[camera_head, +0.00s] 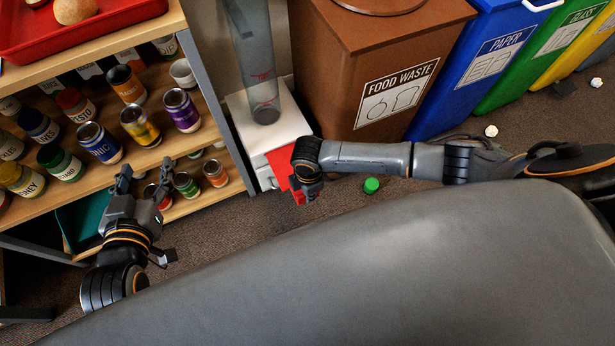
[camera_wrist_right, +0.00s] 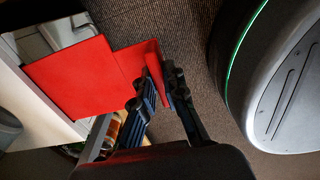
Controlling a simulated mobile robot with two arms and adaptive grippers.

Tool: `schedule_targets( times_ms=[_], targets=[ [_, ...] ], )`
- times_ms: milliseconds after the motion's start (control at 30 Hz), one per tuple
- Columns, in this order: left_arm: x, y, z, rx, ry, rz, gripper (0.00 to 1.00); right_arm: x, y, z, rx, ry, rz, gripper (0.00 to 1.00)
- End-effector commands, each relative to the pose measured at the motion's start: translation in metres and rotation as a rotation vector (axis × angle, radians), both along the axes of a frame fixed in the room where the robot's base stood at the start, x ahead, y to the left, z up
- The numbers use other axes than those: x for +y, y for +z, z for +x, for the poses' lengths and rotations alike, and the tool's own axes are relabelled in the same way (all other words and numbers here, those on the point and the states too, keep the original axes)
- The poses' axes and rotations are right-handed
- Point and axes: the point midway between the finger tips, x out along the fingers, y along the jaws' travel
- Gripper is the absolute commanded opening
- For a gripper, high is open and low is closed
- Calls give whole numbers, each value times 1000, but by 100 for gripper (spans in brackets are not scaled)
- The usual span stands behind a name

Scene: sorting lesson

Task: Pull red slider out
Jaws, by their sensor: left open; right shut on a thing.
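The red slider (camera_head: 279,164) sticks out from the lower front of a white dispenser base (camera_head: 264,130) with a clear tube (camera_head: 256,75) on top. In the right wrist view, the slider (camera_wrist_right: 75,78) is a flat red plate with an upturned end tab. My right gripper (camera_head: 303,193) is at the slider's outer end. In the wrist view, the gripper's fingers (camera_wrist_right: 155,85) are shut on that tab. My left gripper (camera_head: 146,184) is open and empty, in front of the lower shelf cans.
A wooden shelf (camera_head: 205,128) with several cans stands at left. A brown food waste bin (camera_head: 335,70) and a blue paper bin (camera_head: 465,60) stand behind my right arm. A green object (camera_head: 371,185) lies on the floor beneath that arm. Bare floor (camera_head: 225,235) is in front of the dispenser.

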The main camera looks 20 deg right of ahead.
Motion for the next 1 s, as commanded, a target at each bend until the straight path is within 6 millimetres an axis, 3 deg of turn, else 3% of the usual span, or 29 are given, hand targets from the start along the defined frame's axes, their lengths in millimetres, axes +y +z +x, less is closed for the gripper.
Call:
schedule_targets(
  times_ms=[133, 167, 267, 667, 1000],
  targets=[
    [0, 0, 0, -2, 0, 0, 61, 0, -1, 0, 1, 0, 0, 0],
    [0, 0, 0, -2, 0, 0, 61, 0, -1, 0, 0, 0, 0, 15],
    [0, 0, 0, -3, 0, -1, 61, 0, 0, 0, 0, 0, 0, 34],
    [0, 1, 0, -4, 0, -1, 61, 0, 7, 1, -3, -1, 2, 34],
    [0, 1, 0, -4, 0, -1, 61, 0, 74, 2, -5, 0, 2, 34]
  ],
)
